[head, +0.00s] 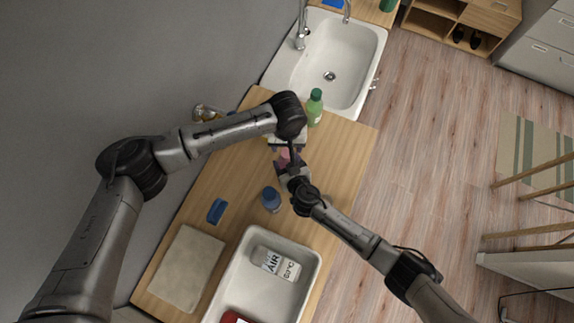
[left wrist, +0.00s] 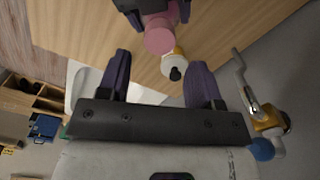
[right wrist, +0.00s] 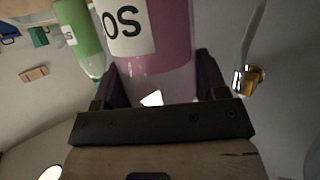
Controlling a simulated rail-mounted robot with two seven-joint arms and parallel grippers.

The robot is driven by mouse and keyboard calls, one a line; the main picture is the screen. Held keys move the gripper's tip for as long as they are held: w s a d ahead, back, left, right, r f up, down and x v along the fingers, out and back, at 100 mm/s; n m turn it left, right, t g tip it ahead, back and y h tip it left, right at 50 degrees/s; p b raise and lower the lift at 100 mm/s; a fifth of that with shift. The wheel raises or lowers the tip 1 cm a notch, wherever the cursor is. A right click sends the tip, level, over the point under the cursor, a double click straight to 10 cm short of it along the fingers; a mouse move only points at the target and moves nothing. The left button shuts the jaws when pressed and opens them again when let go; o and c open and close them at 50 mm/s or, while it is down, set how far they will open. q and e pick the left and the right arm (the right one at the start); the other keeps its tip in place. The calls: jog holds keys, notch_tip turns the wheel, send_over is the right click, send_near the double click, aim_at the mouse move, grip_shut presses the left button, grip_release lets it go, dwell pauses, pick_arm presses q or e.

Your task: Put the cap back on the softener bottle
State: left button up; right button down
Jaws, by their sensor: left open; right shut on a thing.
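A pink bottle (right wrist: 165,50) with a white label reading "OS" is between the fingers of my right gripper (right wrist: 160,85), which is shut on it; I take it as the softener bottle. The pink bottle also shows in the left wrist view (left wrist: 158,35) and as a small pink patch in the head view (head: 287,158). My left gripper (left wrist: 160,80) is open and empty, close to the bottle and facing it. A small cream and yellow thing with a dark centre (left wrist: 173,66) shows just beyond the pink bottle. I cannot make out a loose cap.
A green bottle (head: 314,107) stands beside the sink (head: 355,60). A blue bottle (head: 271,200) and a blue sponge-like block (head: 217,211) are on the wooden counter (head: 340,180). A white tub (head: 312,262) holds a bottle marked "AIR" (head: 276,262) and a red thing (head: 233,317). A beige mat (head: 180,268) lies left.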

aim_at(287, 153)
pick_arm(q)
jog(key=shift+f, duration=2.65)
jog(key=shift+c, duration=0.4)
jog(key=c, duration=0.8)
jog(key=o, duration=1)
jog(key=shift+r, duration=0.15)
jog(key=shift+r, duration=2.15)
jog(key=shift+c, duration=0.2)
